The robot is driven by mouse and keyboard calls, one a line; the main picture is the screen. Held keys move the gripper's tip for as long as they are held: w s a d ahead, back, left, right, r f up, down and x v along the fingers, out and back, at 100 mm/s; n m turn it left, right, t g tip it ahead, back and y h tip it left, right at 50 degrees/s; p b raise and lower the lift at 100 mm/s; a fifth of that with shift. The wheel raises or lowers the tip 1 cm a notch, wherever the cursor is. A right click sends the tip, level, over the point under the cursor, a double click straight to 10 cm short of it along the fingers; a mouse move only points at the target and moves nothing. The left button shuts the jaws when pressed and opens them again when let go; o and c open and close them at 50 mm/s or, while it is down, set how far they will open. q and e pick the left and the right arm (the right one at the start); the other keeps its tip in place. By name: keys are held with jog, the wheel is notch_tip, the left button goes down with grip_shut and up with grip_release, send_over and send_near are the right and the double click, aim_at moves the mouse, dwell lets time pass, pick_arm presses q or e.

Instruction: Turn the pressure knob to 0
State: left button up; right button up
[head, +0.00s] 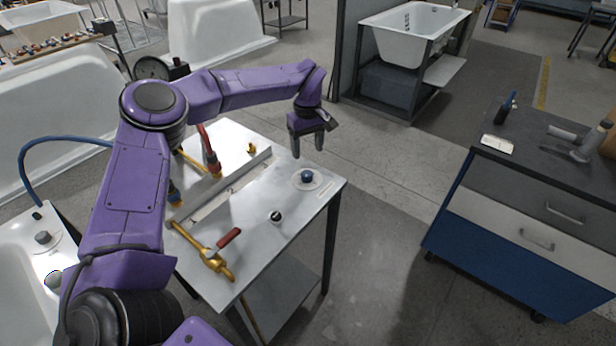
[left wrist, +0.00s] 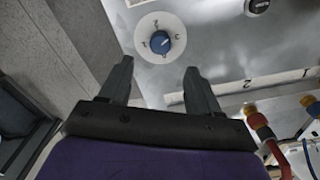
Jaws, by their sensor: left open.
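The pressure knob appears to be the blue knob (head: 307,175) on a white round dial (head: 318,182) near the far right corner of the metal table. In the left wrist view the blue knob (left wrist: 160,42) sits on its white dial with dark numerals, just beyond my fingertips. My left gripper (head: 308,145) hangs above the table near the knob, fingers pointing down. In the left wrist view its two fingers (left wrist: 158,75) are apart with nothing between them. The knob is not touched. My right gripper is not in view.
The metal table (head: 285,210) also carries a small black knob (head: 276,216), a brass valve with a red lever (head: 228,238) and upright pipe fittings (head: 210,150). A blue drawer cabinet (head: 520,215) stands at the right. Open floor (head: 375,230) lies between them.

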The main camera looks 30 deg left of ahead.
aim_at(307, 174)
pick_arm(q)
notch_tip(307, 174, down, 10)
jog(key=shift+r+p, duration=0.2)
jog(key=shift+p, duration=0.95)
jog(key=c, duration=1)
